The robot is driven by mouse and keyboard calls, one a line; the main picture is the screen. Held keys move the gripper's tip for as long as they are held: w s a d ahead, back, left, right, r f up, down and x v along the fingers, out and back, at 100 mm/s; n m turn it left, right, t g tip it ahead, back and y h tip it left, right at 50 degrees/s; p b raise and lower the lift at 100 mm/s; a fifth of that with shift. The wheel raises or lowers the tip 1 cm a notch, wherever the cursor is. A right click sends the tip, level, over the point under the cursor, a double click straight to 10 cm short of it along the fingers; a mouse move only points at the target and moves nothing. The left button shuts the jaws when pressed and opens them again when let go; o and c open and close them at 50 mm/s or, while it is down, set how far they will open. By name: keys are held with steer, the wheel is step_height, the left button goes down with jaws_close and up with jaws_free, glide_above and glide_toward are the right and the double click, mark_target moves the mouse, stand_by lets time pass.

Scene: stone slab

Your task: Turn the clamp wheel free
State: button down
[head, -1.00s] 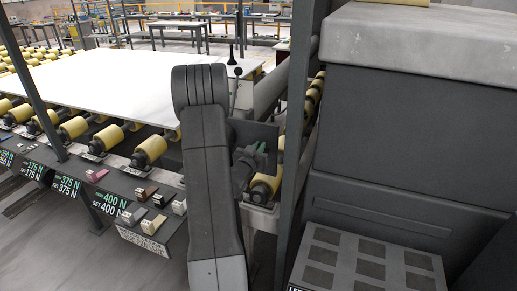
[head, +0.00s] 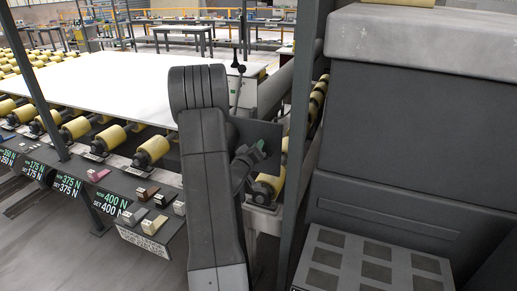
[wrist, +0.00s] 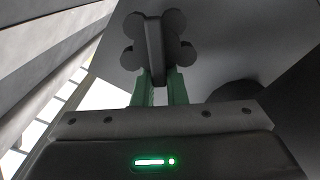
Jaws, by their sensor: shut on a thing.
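The clamp wheel (wrist: 178,24) is a dark knob with several round lobes and a raised bar across its middle, at the top of the wrist view. My gripper (wrist: 156,82) has green fingers and is shut on the wheel's bar, with the lobes around it. In the head view my gripper (head: 258,149) is right of my large arm link, in front of a dark upright plate (head: 268,130). I cannot make out the wheel itself in the head view.
A white slab (head: 105,85) lies on yellow rollers (head: 154,151) to the left. A dark post (head: 298,130) and a large dark cabinet (head: 415,120) stand close on the right. Small blocks sit on the front ledge (head: 160,215). A lever (head: 239,78) rises behind my arm.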

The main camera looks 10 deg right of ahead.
steer(key=shift+a+f+n+p, duration=0.15)
steer(key=shift+f+n, duration=0.45)
steer(key=shift+n, duration=1.6)
steer(key=shift+f+n+p, duration=0.2)
steer(key=shift+f+n, duration=0.4)
steer(key=shift+n, duration=1.6)
steer(key=shift+a+f+n+p, duration=0.15)
steer(key=shift+f+n, duration=0.45)
steer(key=shift+n, duration=1.6)
steer(key=shift+d, duration=0.1)
steer(key=shift+w, duration=0.1)
steer(key=c, duration=1.5)
jaws_free()
steer(key=shift+d, duration=0.1)
steer(key=shift+o, duration=0.2)
steer(key=shift+r, duration=0.2)
